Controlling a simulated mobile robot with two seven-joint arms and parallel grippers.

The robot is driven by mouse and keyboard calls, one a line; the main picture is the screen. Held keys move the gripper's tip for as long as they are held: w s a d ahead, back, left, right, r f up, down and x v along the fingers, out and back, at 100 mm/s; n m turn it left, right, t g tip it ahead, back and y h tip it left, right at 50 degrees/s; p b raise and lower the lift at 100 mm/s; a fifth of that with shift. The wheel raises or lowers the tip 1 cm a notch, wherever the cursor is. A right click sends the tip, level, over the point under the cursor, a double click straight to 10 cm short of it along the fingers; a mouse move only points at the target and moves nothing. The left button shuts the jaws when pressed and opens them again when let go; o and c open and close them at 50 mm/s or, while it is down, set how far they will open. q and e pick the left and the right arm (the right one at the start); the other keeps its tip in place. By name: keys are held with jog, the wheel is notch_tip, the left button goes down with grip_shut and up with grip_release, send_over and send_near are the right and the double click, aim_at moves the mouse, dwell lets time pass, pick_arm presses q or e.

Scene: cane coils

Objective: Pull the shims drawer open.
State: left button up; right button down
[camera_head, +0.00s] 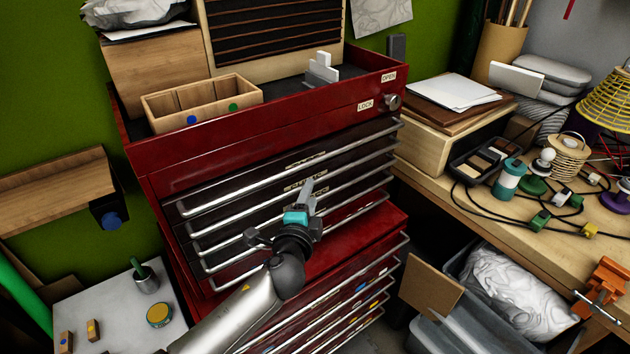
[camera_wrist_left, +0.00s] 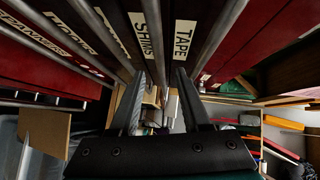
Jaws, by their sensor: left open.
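The red tool chest (camera_head: 240,150) has a stack of dark drawers with long metal bar handles. The shims drawer's label (camera_wrist_left: 148,38) reads SHIMS in the left wrist view, beside the TAPE label (camera_wrist_left: 185,40). The dark drawer fronts look shut and flush with one another. My left gripper (camera_head: 308,188) is open in front of the upper drawers, and its fingers partly cover the labels. In the left wrist view its two fingers (camera_wrist_left: 160,90) are apart and point at the drawer fronts and bars. I cannot tell whether a handle lies between them. My right gripper is not in view.
A knob (camera_head: 393,102) sits by OPEN and LOCK labels at the chest's upper right. A wooden divided box (camera_head: 203,104) stands on top. A cluttered wooden bench (camera_head: 490,215) is close at the right. A white surface (camera_head: 110,305) with small items is at lower left.

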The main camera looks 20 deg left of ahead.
pick_arm(q)
jog(key=shift+w+a+f, duration=0.15)
jog(key=shift+w, duration=0.9)
jog(key=shift+w+a+f, duration=0.1)
jog(key=shift+w+f, duration=0.1)
jog(key=shift+w, duration=0.9)
jog(key=shift+w+a+f, duration=0.15)
jog(key=shift+w, duration=0.9)
grip_shut()
